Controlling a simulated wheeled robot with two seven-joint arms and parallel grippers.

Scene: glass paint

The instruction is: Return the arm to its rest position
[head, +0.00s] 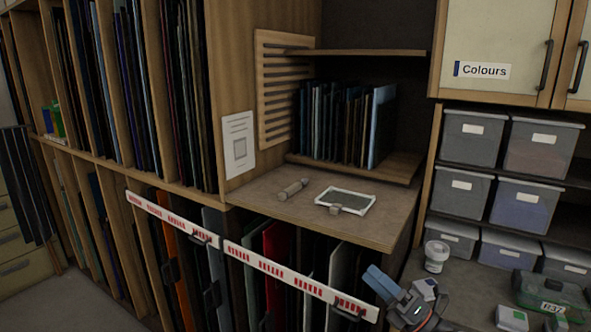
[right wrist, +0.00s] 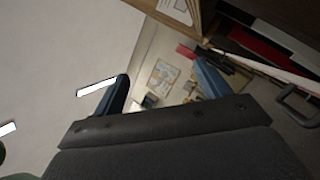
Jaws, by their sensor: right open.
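My right gripper (head: 382,284) is at the lower right of the head view, in front of the cabinet and left of the lower bench. Its two blue-grey fingers also show in the right wrist view (right wrist: 164,84). They stand apart with nothing between them, and the floor and papers show beyond. My left gripper is in neither view.
A red-and-white striped bar (head: 250,257) crosses the rack of upright sheets. The right-hand bench (head: 470,300) bears a white jar (head: 436,256) and a green case (head: 552,294).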

